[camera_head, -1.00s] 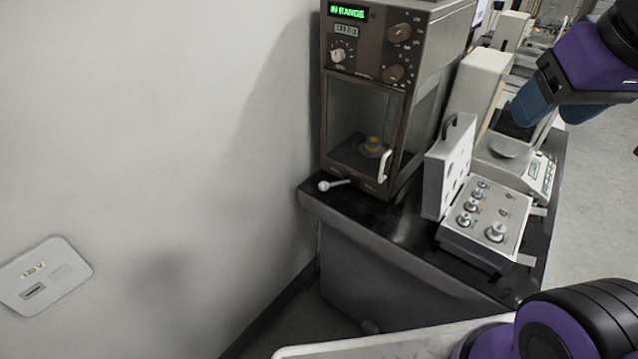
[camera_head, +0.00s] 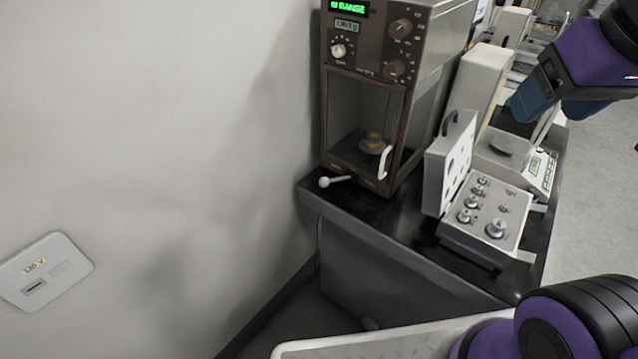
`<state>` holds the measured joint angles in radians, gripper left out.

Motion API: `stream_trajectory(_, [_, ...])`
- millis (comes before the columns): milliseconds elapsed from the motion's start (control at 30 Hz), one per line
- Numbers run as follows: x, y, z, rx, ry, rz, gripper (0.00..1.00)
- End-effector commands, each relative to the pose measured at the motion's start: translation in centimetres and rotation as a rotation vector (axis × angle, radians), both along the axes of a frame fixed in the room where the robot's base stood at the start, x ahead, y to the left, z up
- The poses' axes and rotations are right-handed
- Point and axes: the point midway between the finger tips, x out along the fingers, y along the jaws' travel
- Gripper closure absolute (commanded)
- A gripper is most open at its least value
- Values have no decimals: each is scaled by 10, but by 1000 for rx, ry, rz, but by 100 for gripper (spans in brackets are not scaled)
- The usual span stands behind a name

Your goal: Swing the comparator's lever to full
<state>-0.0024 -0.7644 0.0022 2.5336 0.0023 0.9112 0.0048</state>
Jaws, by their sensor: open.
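The comparator (camera_head: 365,75) is a tall brown cabinet with a glass front, dials and a lit green display that reads partly "RANGE". Its lever (camera_head: 335,181) is a short rod with a white ball end, sticking out to the left at the base below the door. A brass-coloured weight (camera_head: 373,141) sits inside behind the closed door with a white handle (camera_head: 384,162).
An open weight box (camera_head: 485,222) with several knobbed weights stands on the dark table (camera_head: 390,215) right of the comparator. A white balance (camera_head: 484,80) is behind it. My arm shows at the lower right.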

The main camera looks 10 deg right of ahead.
Motion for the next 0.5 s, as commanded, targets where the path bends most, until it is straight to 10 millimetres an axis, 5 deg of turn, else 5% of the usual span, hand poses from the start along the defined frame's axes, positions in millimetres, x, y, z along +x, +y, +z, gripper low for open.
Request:
stream_trajectory(167, [8, -1, -1, -26, 36, 22, 35])
stream_trajectory(500, [59, -3, -15, -212, 235, 155, 35])
